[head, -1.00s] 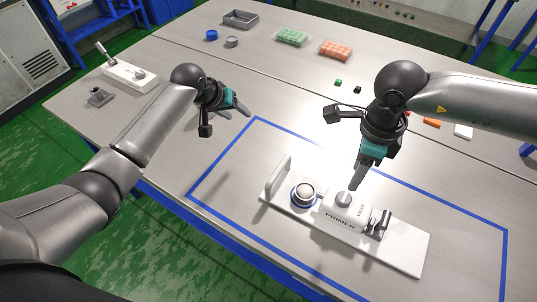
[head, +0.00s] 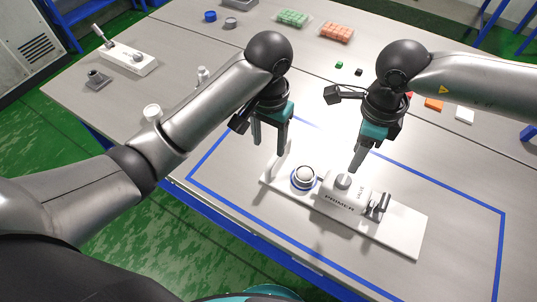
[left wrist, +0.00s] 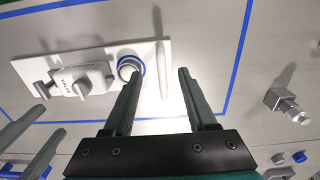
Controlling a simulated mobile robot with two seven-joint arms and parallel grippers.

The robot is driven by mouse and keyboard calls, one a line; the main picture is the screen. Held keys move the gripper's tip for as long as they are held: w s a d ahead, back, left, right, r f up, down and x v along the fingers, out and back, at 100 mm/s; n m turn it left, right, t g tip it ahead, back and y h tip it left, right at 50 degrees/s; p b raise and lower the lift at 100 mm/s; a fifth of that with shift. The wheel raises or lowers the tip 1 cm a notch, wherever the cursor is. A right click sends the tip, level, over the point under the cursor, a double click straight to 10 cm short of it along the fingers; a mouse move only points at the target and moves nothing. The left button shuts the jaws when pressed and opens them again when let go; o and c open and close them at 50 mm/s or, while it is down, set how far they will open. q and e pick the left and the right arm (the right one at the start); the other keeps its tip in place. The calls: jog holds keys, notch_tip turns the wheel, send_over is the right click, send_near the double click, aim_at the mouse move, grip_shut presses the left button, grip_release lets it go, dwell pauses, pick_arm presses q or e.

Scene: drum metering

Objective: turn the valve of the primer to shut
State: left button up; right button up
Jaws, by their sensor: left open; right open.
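The primer (head: 340,202) is a white block with a "PRIMER" label, fixed on a white board (head: 405,240) inside the blue outline. The primer also shows at left in the left wrist view (left wrist: 82,82). My left gripper (head: 270,146) is open and empty above the board's left end, apart from the primer. My right gripper (head: 358,160) is open, its fingertips just above and behind the knob; contact cannot be told.
A silver dome (head: 303,176) in a blue ring and an upright white plate (head: 278,165) share the board, left of the primer. Another white board with a lever (head: 128,58) stands at the back left. Green and orange trays are at the back. The outlined area's front is clear.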

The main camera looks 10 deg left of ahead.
aim_at(269, 169)
pick_arm(q)
notch_tip(269, 169, down, 15)
jog(key=shift+r, duration=0.15)
dwell(0.4)
jog(key=shift+c, duration=0.4)
grip_shut()
dwell(0.9)
